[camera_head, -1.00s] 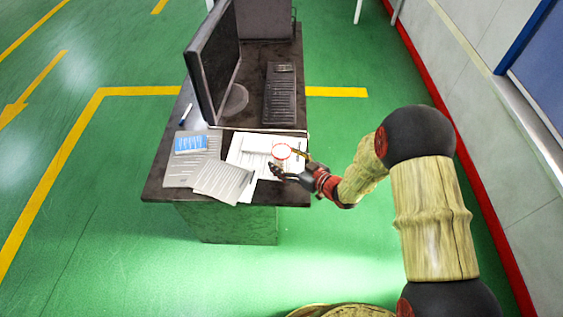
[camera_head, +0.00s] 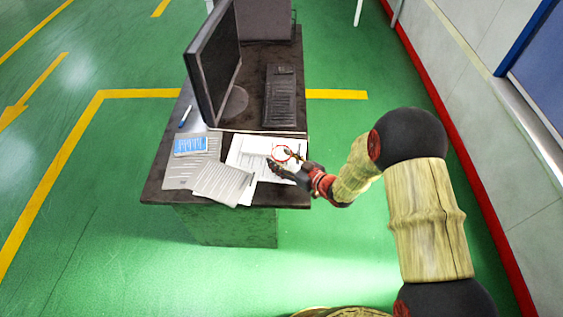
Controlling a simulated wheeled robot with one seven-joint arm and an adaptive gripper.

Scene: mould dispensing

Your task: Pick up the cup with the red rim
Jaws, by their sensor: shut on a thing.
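The cup with the red rim (camera_head: 281,154) is at the front right of the dark desk (camera_head: 157,187), over white papers. Its rim shows as a thin red ring, and its pale body blends with the sheets behind it. My gripper (camera_head: 282,162) reaches in from the right and is shut on the cup, with a finger on each side of it. The lower part of the cup is partly hidden by the gripper. I cannot tell whether its base touches the papers.
A monitor (camera_head: 212,65) and a keyboard (camera_head: 280,96) stand farther back on the desk. Loose papers (camera_head: 224,183), a blue card (camera_head: 190,145) and a pen (camera_head: 186,116) lie to the left. Green floor (camera_head: 344,240) is open in front and to the right.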

